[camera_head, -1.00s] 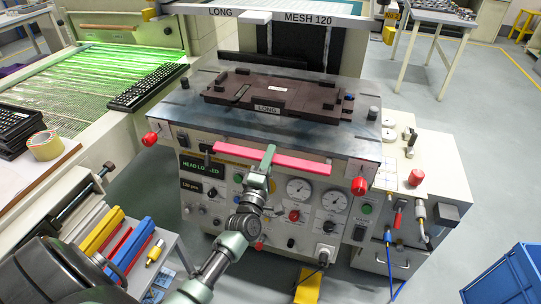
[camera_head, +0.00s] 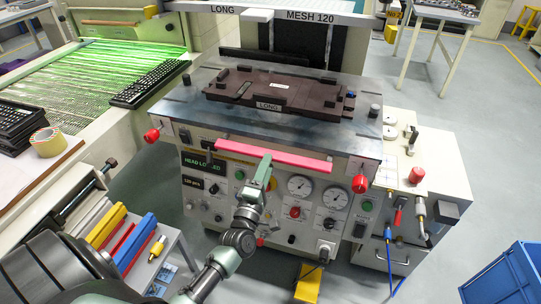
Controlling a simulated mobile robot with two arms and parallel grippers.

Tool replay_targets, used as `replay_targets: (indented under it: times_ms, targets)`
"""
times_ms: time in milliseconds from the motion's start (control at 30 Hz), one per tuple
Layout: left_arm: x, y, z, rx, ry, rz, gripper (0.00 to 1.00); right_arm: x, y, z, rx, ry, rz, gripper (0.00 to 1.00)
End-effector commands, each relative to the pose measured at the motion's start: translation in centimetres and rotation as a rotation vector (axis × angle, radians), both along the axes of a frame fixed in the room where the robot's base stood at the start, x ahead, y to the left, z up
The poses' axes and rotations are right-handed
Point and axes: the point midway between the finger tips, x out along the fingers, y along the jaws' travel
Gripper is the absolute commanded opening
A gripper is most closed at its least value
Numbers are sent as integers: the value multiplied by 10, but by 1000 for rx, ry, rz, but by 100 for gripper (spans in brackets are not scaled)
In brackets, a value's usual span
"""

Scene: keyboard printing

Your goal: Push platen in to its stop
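The platen (camera_head: 330,131) is a grey metal plate on top of the printing machine, carrying a dark brown fixture (camera_head: 262,85) labelled LONG. A red bar handle (camera_head: 290,158) runs along its front edge. My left gripper (camera_head: 266,158) is at the middle of the red bar, at its front side. The fingers are seen from behind and look close together, but I cannot tell whether they are open or shut, or touching the bar. My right gripper is not in view.
The control panel with gauges (camera_head: 299,185) sits below the bar. Red knobs (camera_head: 360,183) stand at both front corners. A drying conveyor with a black keyboard (camera_head: 150,84) is on the left. A blue bin (camera_head: 510,275) stands on the floor at lower right.

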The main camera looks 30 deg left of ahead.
Motion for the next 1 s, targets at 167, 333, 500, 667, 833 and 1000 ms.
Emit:
replay_targets:
  times_ms: [167,333,500,667,833,1000]
  targets:
    - [-22,-6,-5,0,1,-1,36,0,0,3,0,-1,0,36]
    - [-28,-7,-6,-1,-1,-1,36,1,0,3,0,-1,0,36]
    - [-28,-7,-6,-1,-1,0,36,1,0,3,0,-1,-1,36]
    - [-28,-7,-6,-1,-1,0,36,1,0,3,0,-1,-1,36]
    - [-28,-8,-11,9,13,-3,36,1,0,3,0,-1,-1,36]
    - [-34,-25,-72,140,187,-40,36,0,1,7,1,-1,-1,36]
